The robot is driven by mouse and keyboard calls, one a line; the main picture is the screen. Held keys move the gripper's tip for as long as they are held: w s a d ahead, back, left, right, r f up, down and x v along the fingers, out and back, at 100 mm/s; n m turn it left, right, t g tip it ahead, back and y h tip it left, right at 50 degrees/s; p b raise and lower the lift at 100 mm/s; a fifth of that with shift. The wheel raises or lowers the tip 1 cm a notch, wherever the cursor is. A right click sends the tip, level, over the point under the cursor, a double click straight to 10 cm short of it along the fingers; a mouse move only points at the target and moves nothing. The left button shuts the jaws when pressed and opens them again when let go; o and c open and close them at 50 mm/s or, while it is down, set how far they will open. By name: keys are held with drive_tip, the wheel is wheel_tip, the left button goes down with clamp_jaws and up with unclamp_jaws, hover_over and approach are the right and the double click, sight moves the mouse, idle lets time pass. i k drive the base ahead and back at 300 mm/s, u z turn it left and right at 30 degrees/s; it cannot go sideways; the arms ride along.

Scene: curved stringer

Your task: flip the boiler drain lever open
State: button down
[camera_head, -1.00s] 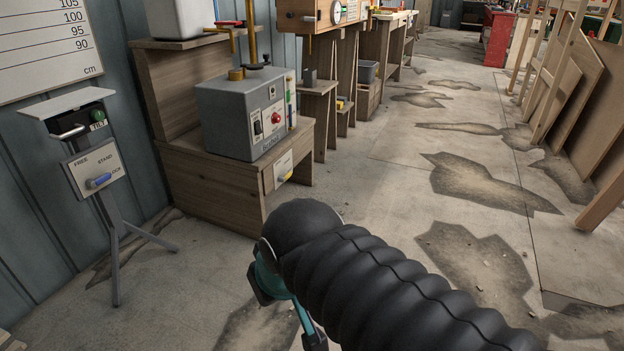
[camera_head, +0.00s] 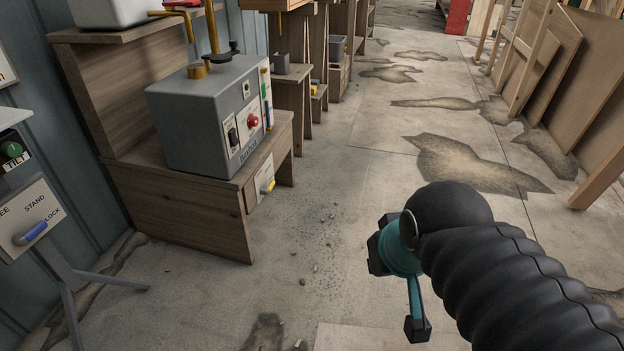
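A grey boiler-like box (camera_head: 205,120) with a red knob and a yellow cap sits on a wooden bench (camera_head: 185,215) at the left. A small white plate with a yellow lever (camera_head: 267,187) is on the bench's front right side, below the box. I cannot read a drain label on it. My gripper (camera_head: 397,290), teal with dark tips, hangs in front of my black ribbed arm, right of the bench and apart from the lever. I see it from behind, and its finger opening is unclear. It holds nothing that I can see.
A stand with a blue lever (camera_head: 30,233) marked STAND and LOCK is at the left edge. More wooden benches (camera_head: 291,85) run along the wall behind. Boards and frames (camera_head: 545,60) lean at the right.

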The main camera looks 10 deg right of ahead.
sight(265, 192)
drive_tip(key=i, duration=0.95)
drive_tip(key=u, duration=0.4)
